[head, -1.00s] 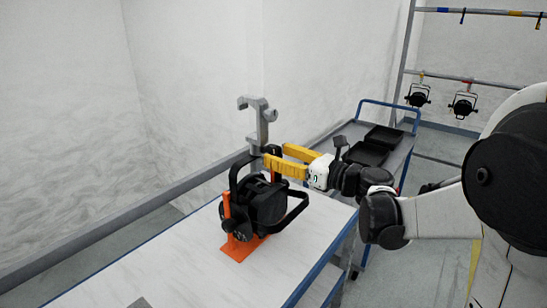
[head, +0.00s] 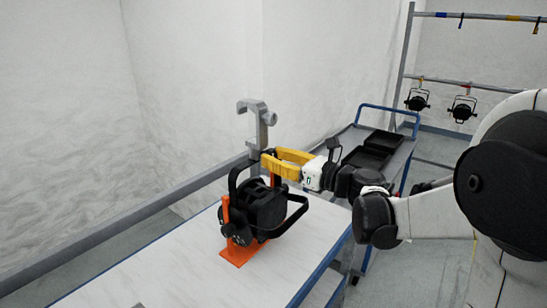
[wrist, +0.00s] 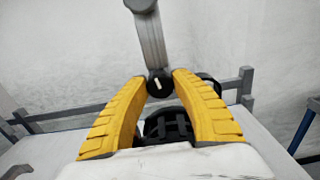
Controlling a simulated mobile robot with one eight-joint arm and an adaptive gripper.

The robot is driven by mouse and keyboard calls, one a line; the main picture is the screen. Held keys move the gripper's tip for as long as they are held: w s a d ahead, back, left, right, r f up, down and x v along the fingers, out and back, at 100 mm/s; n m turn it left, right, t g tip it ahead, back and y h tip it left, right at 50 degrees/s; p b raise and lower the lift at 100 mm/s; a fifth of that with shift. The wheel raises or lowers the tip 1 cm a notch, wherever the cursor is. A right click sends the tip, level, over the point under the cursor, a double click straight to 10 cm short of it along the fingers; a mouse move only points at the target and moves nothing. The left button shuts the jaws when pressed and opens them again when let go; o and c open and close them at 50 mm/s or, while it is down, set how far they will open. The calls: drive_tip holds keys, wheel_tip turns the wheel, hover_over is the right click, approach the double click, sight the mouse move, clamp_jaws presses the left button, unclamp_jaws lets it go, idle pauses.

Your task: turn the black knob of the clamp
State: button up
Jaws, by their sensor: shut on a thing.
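The grey hook clamp (head: 262,128) stands upright on top of the black par can (head: 257,207), which sits in an orange stand (head: 238,254) on the cart. In the wrist view the clamp (wrist: 151,42) rises from between my fingertips. Its black knob (wrist: 159,83), with a white mark, shows at the clamp's foot between the tips of my yellow gripper (wrist: 160,78). My gripper (head: 266,160) reaches in from the right in the head view and is shut on the knob. In the head view the fingers hide the knob.
The white cart top (head: 130,280) has free room in front of the par can. A second cart with black trays (head: 382,141) stands behind my wrist. More par cans (head: 417,100) hang from a rack at the back right. A grey rail (head: 110,230) runs along the cart's left side.

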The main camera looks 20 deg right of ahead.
drive_tip(key=shift+n, duration=0.3)
drive_tip(key=n+p, duration=0.1)
drive_tip(key=n, duration=0.3)
drive_tip(key=shift+n, duration=0.4)
drive_tip(key=n, duration=0.5)
drive_tip(key=shift+a+p, duration=0.1)
drive_tip(key=shift+p, duration=0.3)
drive_tip(key=n, duration=0.5)
drive_tip(key=shift+f+n, duration=0.1)
drive_tip(key=shift+n, duration=0.3)
drive_tip(key=n, duration=0.5)
drive_tip(key=shift+f+p, duration=0.1)
drive_tip(key=shift+p, duration=0.2)
drive_tip(key=shift+n, duration=0.3)
drive_tip(key=o, duration=1.2)
